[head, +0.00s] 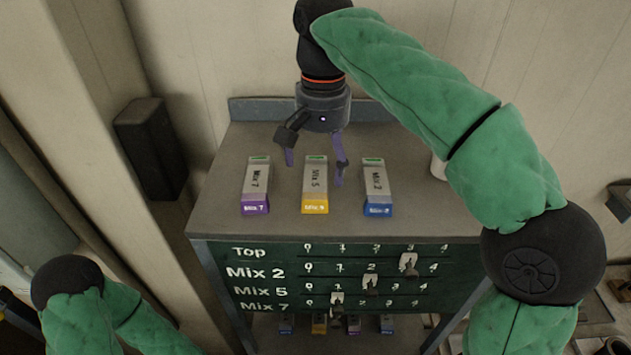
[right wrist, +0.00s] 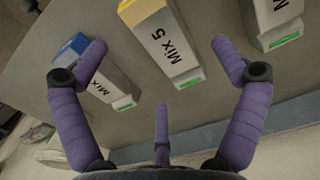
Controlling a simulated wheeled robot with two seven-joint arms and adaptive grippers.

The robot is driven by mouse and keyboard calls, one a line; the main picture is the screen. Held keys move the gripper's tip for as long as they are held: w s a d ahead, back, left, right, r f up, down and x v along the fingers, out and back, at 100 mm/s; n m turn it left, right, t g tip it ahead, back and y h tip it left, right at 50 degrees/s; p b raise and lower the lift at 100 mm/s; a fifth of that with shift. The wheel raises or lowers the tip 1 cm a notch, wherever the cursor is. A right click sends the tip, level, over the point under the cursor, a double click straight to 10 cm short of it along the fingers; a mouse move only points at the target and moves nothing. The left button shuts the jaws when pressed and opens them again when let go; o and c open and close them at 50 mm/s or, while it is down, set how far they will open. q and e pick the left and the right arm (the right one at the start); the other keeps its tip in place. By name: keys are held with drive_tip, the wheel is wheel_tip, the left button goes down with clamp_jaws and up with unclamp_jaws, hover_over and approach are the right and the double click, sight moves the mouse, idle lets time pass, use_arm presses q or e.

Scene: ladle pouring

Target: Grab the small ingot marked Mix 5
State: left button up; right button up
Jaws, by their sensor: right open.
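The Mix 5 ingot (head: 314,187), pale grey with a yellow end, lies in the middle of three ingots on the grey cabinet top. The Mix 7 ingot (head: 256,187) with a purple end lies to its left. The Mix 2 ingot (head: 377,188) with a blue end lies to its right. My right gripper (head: 315,176) is open and empty, its purple fingers spread over the far end of Mix 5. In the right wrist view, the Mix 5 ingot (right wrist: 163,45) shows ahead between the spread fingertips (right wrist: 158,48). My left gripper is out of view; only my left arm shows.
The cabinet top (head: 225,215) has free room around the ingots, with a raised back edge behind. A green panel (head: 265,290) with sliders covers the front. More ingots (head: 319,324) stand on a shelf below. A white object (head: 438,168) is partly hidden behind my right arm.

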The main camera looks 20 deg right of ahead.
sight(321, 176)
drive_tip(key=shift+w+f, duration=0.15)
drive_tip(key=shift+f, duration=1.05)
drive_tip(key=shift+w+f, duration=0.1)
drive_tip(key=shift+f, duration=1.05)
drive_tip(key=c, duration=1.8)
drive_tip(key=shift+o, duration=0.2)
